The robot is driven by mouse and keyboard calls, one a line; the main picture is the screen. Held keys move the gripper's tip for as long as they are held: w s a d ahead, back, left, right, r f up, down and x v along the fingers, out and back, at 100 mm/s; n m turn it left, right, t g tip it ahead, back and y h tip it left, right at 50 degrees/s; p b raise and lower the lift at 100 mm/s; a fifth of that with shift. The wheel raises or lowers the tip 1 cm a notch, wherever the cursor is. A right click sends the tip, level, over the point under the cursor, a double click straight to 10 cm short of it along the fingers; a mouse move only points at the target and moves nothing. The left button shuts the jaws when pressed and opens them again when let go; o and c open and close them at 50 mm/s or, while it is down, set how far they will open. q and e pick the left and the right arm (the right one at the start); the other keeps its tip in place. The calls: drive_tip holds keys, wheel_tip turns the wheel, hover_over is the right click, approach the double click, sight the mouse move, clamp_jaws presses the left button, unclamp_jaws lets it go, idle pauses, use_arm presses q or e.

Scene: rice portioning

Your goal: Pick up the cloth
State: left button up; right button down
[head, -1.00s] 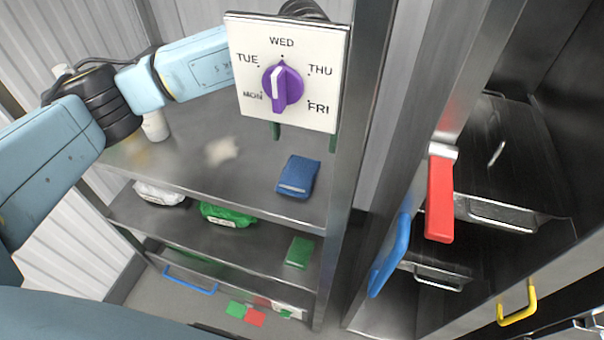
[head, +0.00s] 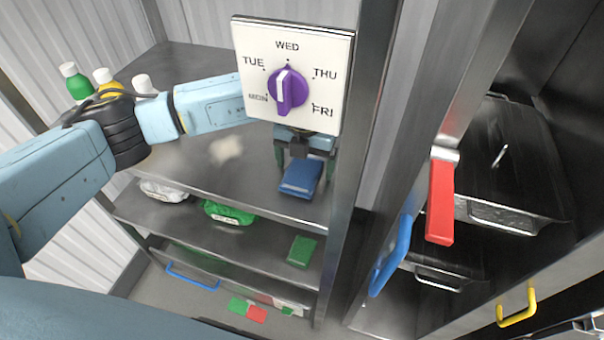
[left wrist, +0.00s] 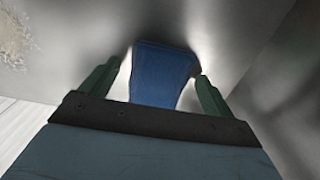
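A folded blue cloth (head: 301,178) lies on the top metal shelf, near its front right corner. My left gripper (head: 305,173) is open above the cloth, with one finger on each side of it. In the left wrist view the cloth (left wrist: 162,75) lies between the two green fingers of the gripper (left wrist: 154,88), with a small gap at each side. Part of the gripper is hidden behind the dial panel in the head view. My right gripper is not in view.
A white weekday panel with a purple dial (head: 287,90) hangs in front of the shelf (head: 190,165), close to my left forearm. Several bottles (head: 76,82) stand at the back left. A metal post (head: 345,200) stands just right of the cloth. A green bag (head: 228,213) lies on the shelf below.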

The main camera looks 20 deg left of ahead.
sight(305, 166)
use_arm(q)
drive_tip(key=c, duration=1)
drive_tip(key=shift+r, duration=0.1)
wheel_tip(305, 166, up, 10)
drive_tip(key=shift+f+b, duration=0.1)
drive_tip(key=shift+b, duration=0.2)
